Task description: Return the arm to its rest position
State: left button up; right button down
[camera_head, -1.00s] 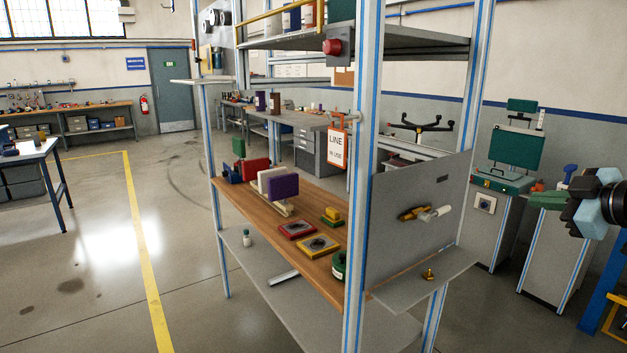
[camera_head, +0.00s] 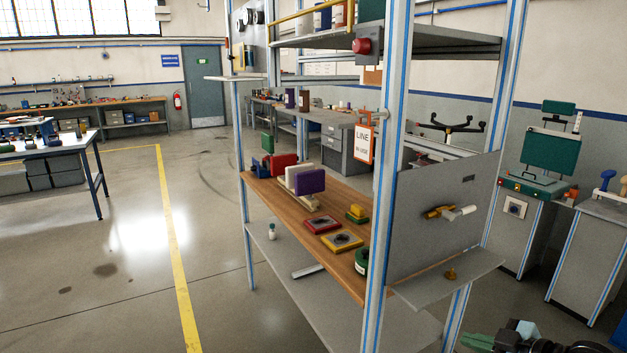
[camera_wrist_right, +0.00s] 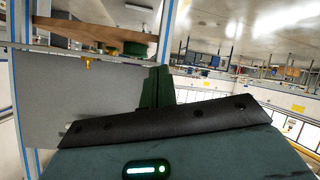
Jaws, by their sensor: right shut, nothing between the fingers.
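My right gripper (camera_head: 480,342) shows at the bottom right edge of the head view, below and to the right of the shelf unit's side ledge, with its green fingers pointing left. Only its upper part is in the frame. In the right wrist view its dark green fingers (camera_wrist_right: 157,88) stand together, shut and empty, in front of a grey panel. They appear apart from the rack. My left gripper is not in view.
The shelf unit's near blue-striped post (camera_head: 386,200), grey side panel (camera_head: 440,225) and small side ledge (camera_head: 452,280) stand left of and above my right gripper. A grey cabinet (camera_head: 590,260) stands on the right. Open floor (camera_head: 110,310) lies at left.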

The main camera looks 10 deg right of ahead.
jog(key=s+a+f+m+h, duration=0.1)
jog(key=s+a+f+m, duration=0.1)
jog(key=s+a+f, duration=0.3)
jog(key=s+a+f+m+g+h, duration=0.1)
jog(key=s+a+f+m, duration=0.2)
jog(key=s+a+f, duration=0.3)
jog(key=s+a+f+m+h, duration=0.1)
jog(key=s+a+f, duration=0.4)
jog(key=s+f, duration=0.8)
jog(key=shift+s+a+f+m+g+h, duration=0.4)
jog(key=shift+f+m, duration=0.4)
jog(key=shift+f, duration=0.15)
